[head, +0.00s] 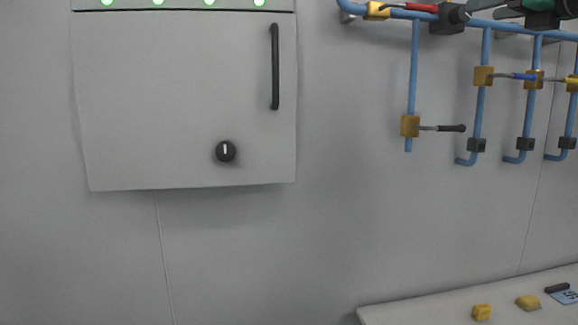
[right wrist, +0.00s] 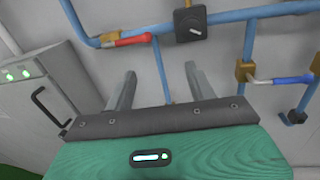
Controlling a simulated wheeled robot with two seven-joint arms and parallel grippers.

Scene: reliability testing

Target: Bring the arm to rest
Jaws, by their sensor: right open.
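My right gripper (head: 488,10) shows at the top right of the head view, in front of the blue pipes (head: 413,65), partly cut off by the frame edge. In the right wrist view its two grey fingers (right wrist: 160,82) are spread apart with nothing between them. The wall and a blue pipe show beyond the gap. A red-handled valve (right wrist: 125,40) and a black box with a knob (right wrist: 190,24) are beyond the fingertips. I cannot tell the distance to the pipes. My left gripper is not in view.
A grey cabinet (head: 165,90) with a black handle (head: 275,66) and knob (head: 225,151) is on the wall at left. Valves with black (head: 443,128) and blue handles (head: 524,76) are on the pipes. A pale table (head: 420,310) at lower right holds yellow blocks (head: 482,312).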

